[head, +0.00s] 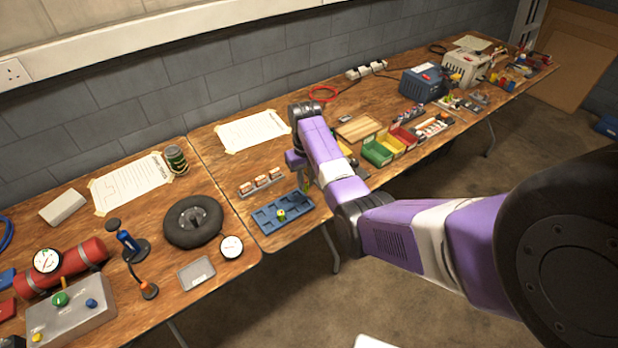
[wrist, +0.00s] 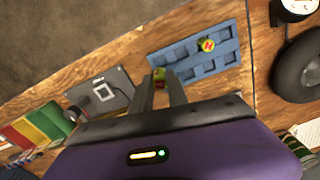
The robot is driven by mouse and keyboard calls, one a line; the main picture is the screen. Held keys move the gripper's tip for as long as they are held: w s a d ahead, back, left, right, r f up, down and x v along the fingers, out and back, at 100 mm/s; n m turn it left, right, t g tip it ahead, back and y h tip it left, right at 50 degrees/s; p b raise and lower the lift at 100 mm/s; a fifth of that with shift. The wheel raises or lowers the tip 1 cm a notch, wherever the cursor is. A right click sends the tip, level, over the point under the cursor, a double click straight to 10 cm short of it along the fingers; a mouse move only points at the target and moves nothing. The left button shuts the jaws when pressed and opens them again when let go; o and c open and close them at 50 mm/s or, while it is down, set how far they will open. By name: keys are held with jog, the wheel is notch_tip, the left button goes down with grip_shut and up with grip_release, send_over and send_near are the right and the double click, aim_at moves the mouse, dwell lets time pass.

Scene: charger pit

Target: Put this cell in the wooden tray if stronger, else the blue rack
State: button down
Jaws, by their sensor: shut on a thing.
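My gripper (wrist: 160,84) is shut on a small yellow-green cell (wrist: 159,74) with a reddish mark, held between its fingertips. In the head view my gripper (head: 307,186) is mostly hidden by my purple arm. The blue rack (wrist: 233,58) lies just beyond the fingertips to the right in the wrist view. One yellow-green cell (wrist: 207,45) with a red mark stands in it, and its other visible pockets look empty. The rack also shows in the head view (head: 265,228). The wooden tray (head: 358,128) lies farther right on the table, beyond my arm.
A dark grey device (wrist: 121,78) with a white square lies left of the fingers. Green (head: 377,152), yellow (head: 390,143) and red (head: 404,137) bins stand beside the wooden tray. A strip of orange-white blocks (head: 262,182) lies behind the rack.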

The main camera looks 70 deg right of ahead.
aim_at(306, 191)
jog(key=shift+a+f+b, duration=0.1)
jog(key=shift+f+b, duration=0.35)
jog(key=shift+f, duration=0.05)
notch_tip(306, 191, down, 4)
jog(key=b, duration=0.4)
jog(key=shift+f, duration=0.1)
jog(key=shift+f+b, duration=0.3)
jog(key=shift+f, duration=0.3)
jog(key=shift+f+b, duration=0.45)
jog(key=shift+f, duration=0.55)
dwell(0.4)
jog(key=c, duration=1.2)
grip_release()
jog(key=shift+r+p, duration=3.5)
